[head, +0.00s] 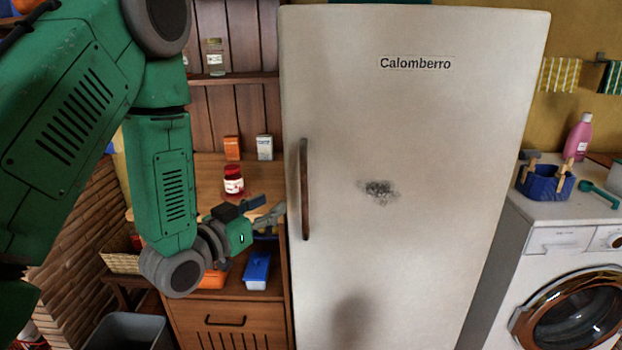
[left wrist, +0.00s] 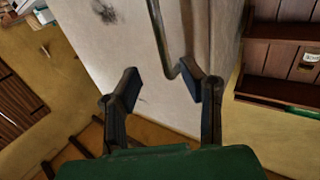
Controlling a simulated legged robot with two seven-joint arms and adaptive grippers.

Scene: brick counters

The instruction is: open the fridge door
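The white fridge (head: 420,150) stands upright in the middle of the head view, and its door looks closed. Its long dark vertical handle (head: 304,190) is on the door's left side. My left gripper (head: 272,207) is left of the handle in the head view, its fingers pointing towards it, apart and empty. In the left wrist view the open fingers (left wrist: 160,82) face the fridge door (left wrist: 110,45). The handle (left wrist: 158,35) shows beyond them, its bent end close to the right finger; I cannot tell whether they touch. My right gripper is not in view.
A wooden cabinet (head: 225,312) with a red-lidded jar (head: 233,180) and a blue container (head: 257,270) stands left of the fridge. A washing machine (head: 570,238) with a blue basket (head: 546,182) on top stands at the right. A grey bin (head: 128,332) is at the lower left.

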